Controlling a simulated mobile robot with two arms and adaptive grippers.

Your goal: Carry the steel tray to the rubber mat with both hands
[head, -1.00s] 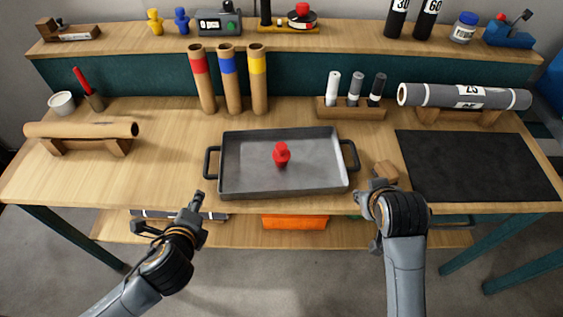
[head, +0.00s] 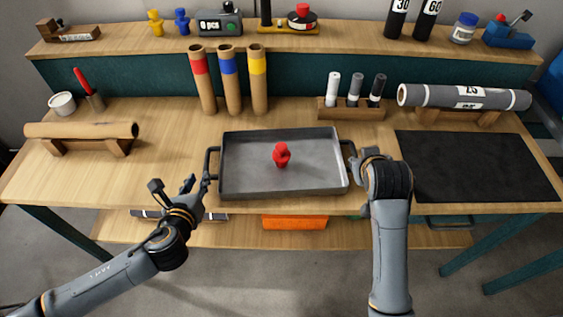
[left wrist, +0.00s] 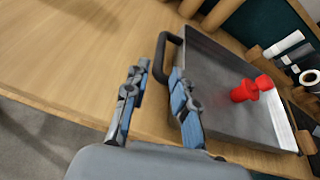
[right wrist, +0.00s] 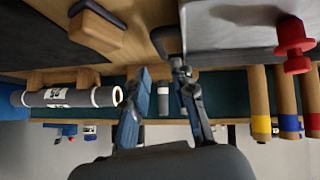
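The steel tray (head: 240,180) lies on the bench with a red peg-like piece (head: 281,155) standing on it. It also shows in the left wrist view (left wrist: 215,75) and the right wrist view (right wrist: 235,32). My left gripper (head: 180,185) is open and empty, in front of and left of the tray's left handle (left wrist: 163,55), which lies beyond its fingertips. My right gripper (head: 359,158) is at the tray's right side; its fingers are apart in the right wrist view, with the right handle (right wrist: 166,38) just beyond the tips. The black rubber mat (head: 475,165) lies flat at right, bare.
A wooden block (right wrist: 98,28) sits between tray and mat, hidden behind my right arm in the head view. A grey roll (head: 465,97) lies behind the mat.

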